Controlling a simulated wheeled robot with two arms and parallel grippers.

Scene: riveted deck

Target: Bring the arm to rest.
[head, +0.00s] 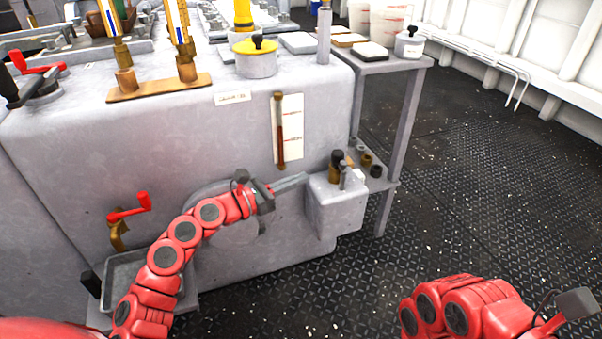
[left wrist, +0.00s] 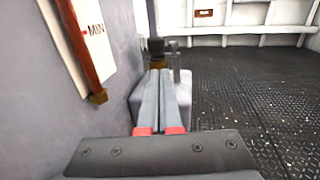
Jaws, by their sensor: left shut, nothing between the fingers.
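My left arm is red and reaches in front of the grey machine housing (head: 90,150). My left gripper (head: 304,178) is shut, with its two grey fingers together and nothing between them. Its fingertips are by the grey block (head: 335,205) that juts from the housing's right end; whether they touch it I cannot tell. In the left wrist view the shut fingers (left wrist: 161,76) point at the same block (left wrist: 183,98). My right arm is folded at the lower right, and its gripper fingers are out of sight.
A sight gauge (head: 280,130) is on the housing front. A red-handled valve (head: 130,207) stands above a tray (head: 125,268) at the left. A side table (head: 385,65) holds a lidded pot (head: 408,45). The deck (head: 470,180) at right is clear.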

